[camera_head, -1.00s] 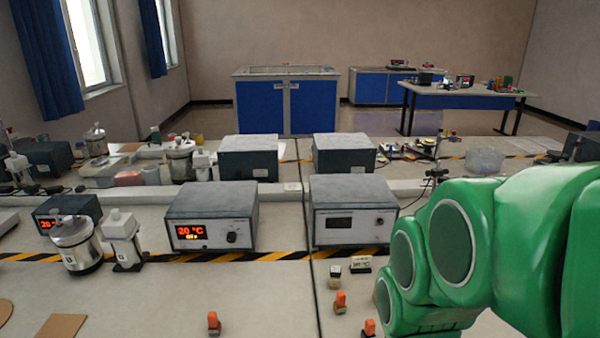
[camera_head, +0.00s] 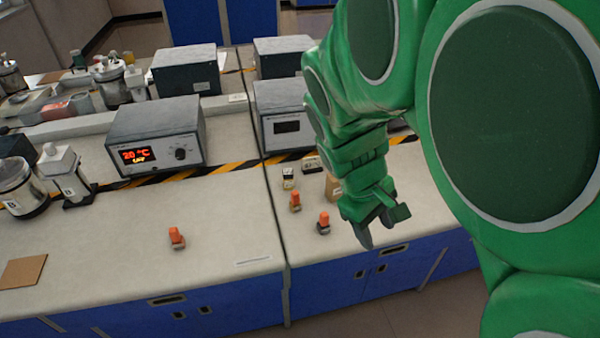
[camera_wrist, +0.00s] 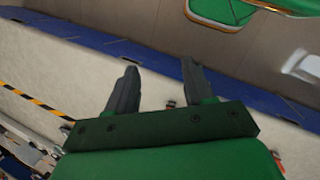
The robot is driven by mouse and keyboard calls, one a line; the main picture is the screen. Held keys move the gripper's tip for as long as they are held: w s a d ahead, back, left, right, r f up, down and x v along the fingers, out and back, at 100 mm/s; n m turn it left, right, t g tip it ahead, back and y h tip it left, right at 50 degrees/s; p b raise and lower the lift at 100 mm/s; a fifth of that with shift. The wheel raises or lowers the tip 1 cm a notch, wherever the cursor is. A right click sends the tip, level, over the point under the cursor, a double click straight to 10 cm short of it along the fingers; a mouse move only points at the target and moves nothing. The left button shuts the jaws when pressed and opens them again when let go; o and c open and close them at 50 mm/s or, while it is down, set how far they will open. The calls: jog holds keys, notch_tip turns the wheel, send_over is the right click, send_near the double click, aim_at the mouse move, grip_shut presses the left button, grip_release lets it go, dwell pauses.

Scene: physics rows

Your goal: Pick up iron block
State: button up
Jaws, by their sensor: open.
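I cannot tell for sure which thing is the iron block. Candidates on the bench are small orange-topped pieces with grey bases: one at the left (camera_head: 176,238), one in the middle (camera_head: 295,201) and one near the front edge (camera_head: 323,222). Two small black-and-pale blocks, a nearer one (camera_head: 288,178) and a farther one (camera_head: 312,164), lie behind. A brown block (camera_head: 333,187) is partly hidden by my arm. My gripper (camera_head: 383,226) is open and empty, near the bench's front edge, right of these pieces. The wrist view shows its spread fingers (camera_wrist: 159,72) with nothing between them.
A heater box with a lit display (camera_head: 157,140) and a second grey box (camera_head: 283,118) stand behind the striped tape. White-and-metal containers (camera_head: 20,188) are at the left. A cardboard square (camera_head: 23,270) lies front left. The front middle of the bench is mostly clear.

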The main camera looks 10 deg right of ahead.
jog(key=w+d+f+n+g+h, duration=0.1)
jog(key=w+f+n+h, duration=0.25)
jog(key=w, duration=0.25)
jog(key=n+t+h, duration=0.4)
jog(key=n+h, duration=0.2)
jog(key=n, duration=0.5)
send_over(320, 219)
jog(key=s+a, duration=0.2)
jog(key=a, duration=0.1)
notch_tip(320, 219, down, 12)
jog(key=shift+n+t, duration=0.35)
jog(key=shift+t, duration=0.15)
jog(key=f, duration=0.1)
jog(key=a+f, duration=0.1)
jog(key=f, duration=0.1)
jog(key=w+f, duration=0.1)
jog(key=shift+a+f, duration=0.25)
jog(key=shift+x, duration=1.35)
jog(key=shift+r+x, duration=0.15)
jog(key=shift+x, duration=1.15)
jog(key=shift+r+x, duration=0.15)
jog(key=shift+x, duration=1.1)
jog(key=shift+s+d, duration=0.15)
jog(key=shift+d, duration=0.05)
grip_shut()
